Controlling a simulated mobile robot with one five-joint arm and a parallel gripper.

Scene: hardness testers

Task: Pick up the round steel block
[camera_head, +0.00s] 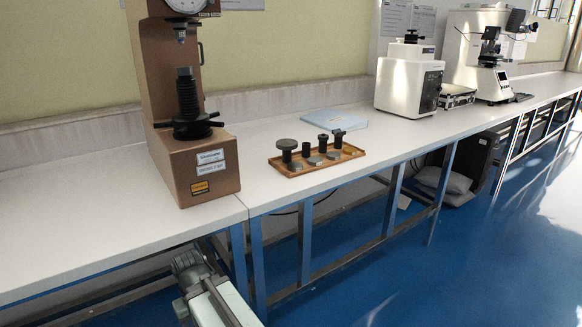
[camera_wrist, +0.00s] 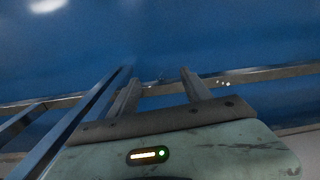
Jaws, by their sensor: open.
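Round steel blocks (camera_head: 295,167) lie as small flat grey discs in a brown wooden tray (camera_head: 281,174) on the white bench; which one the task means I cannot tell. Another grey disc (camera_head: 314,160) lies further right in the tray. Dark upright pieces (camera_head: 287,148) stand behind the discs, one with a wide flat top. My gripper (camera_wrist: 158,78) is open in the wrist view, its two fingers apart with nothing between them. It points toward the blue floor and bench frame. In the head view my arm is low, below the bench front. No block shows in the wrist view.
A large brown hardness tester (camera_head: 205,170) stands left of the tray. A blue folder (camera_head: 335,119) lies behind it, and a white machine (camera_head: 408,80) stands further right. Blue bench legs (camera_head: 306,240) stand close to my arm. The bench front left (camera_head: 80,235) is clear.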

